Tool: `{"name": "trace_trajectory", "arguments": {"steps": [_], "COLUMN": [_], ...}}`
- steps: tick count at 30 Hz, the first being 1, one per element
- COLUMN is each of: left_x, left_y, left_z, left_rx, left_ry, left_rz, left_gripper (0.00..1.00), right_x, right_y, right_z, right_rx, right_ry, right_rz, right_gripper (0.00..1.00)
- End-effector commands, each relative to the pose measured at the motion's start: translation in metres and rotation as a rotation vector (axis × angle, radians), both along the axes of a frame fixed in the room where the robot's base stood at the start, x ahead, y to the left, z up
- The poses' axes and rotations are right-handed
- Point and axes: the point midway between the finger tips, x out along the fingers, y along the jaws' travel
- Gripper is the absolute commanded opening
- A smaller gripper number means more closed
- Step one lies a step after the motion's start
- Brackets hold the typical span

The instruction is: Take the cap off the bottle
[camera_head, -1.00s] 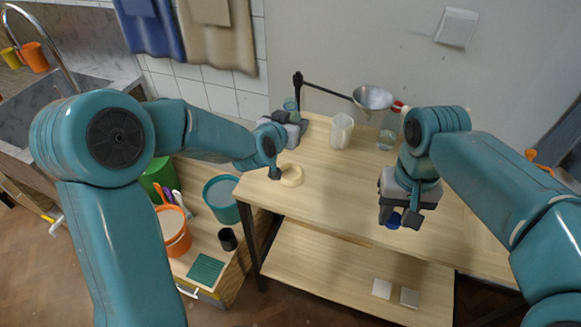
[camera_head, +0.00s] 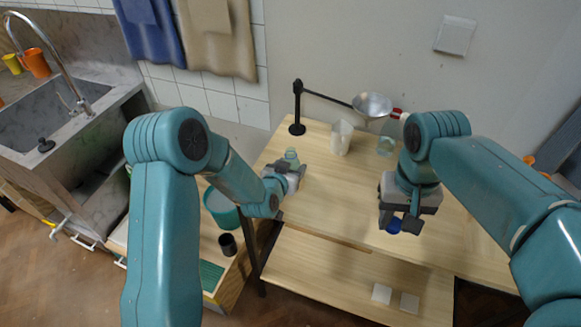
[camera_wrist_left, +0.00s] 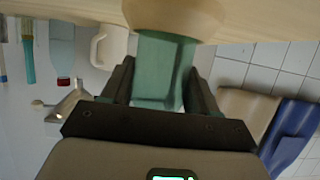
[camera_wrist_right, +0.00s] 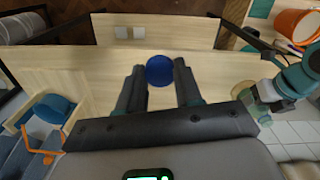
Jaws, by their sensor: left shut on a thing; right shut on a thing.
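The bottle, of green see-through material, shows its top (camera_head: 291,156) just above my left gripper (camera_head: 283,180) in the head view. In the left wrist view my left gripper is shut on the bottle's body (camera_wrist_left: 160,75). The bottle's base meets a pale round wooden piece (camera_wrist_left: 175,14); I cannot tell whether it rests in it or just above it. My right gripper (camera_head: 396,222) is shut on the blue cap (camera_head: 393,227), above the table and well apart from the bottle. The cap also shows between the fingertips in the right wrist view (camera_wrist_right: 160,70).
The wooden table (camera_head: 335,200) is largely clear between my grippers. A pale jug (camera_head: 341,137), a clear bottle (camera_head: 386,142) and a black stand (camera_head: 297,108) with a metal funnel (camera_head: 372,104) stand at the back. A teal bucket (camera_head: 220,207) is left of the table.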

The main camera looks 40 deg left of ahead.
Motion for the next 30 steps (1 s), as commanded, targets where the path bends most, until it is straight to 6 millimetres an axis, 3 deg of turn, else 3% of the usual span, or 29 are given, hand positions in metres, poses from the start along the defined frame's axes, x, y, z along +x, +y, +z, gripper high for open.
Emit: {"name": "trace_trajectory", "arguments": {"steps": [9,10,12,20,24,30], "left_x": [0.000,0.000,0.000,0.000,0.000,-0.040], "left_y": [0.000,0.000,0.000,0.000,0.000,-0.009], "left_z": [-0.007,-0.005,-0.005,-0.005,0.005,0.016], "left_rx": [0.000,0.000,0.000,0.000,0.000,0.000], "left_ry": [-0.001,0.000,0.000,0.001,0.001,-0.001], "left_rz": [0.000,0.000,0.000,0.000,0.000,0.000], "left_gripper": [0.00,0.69,0.85,0.85,0.85,0.85], "right_x": [0.000,0.000,0.000,0.000,0.000,0.000], "right_y": [0.000,0.000,0.000,0.000,0.000,0.000], "right_z": [-0.011,-0.009,-0.008,-0.007,0.005,-0.013], "right_rx": [0.000,0.000,0.000,0.000,0.000,0.000], "right_ry": [0.000,0.000,0.000,0.000,-0.001,0.000], "right_rz": [0.000,0.000,0.000,0.000,0.000,0.000], "right_gripper": [0.00,0.00,0.00,0.00,0.00,0.00]}}
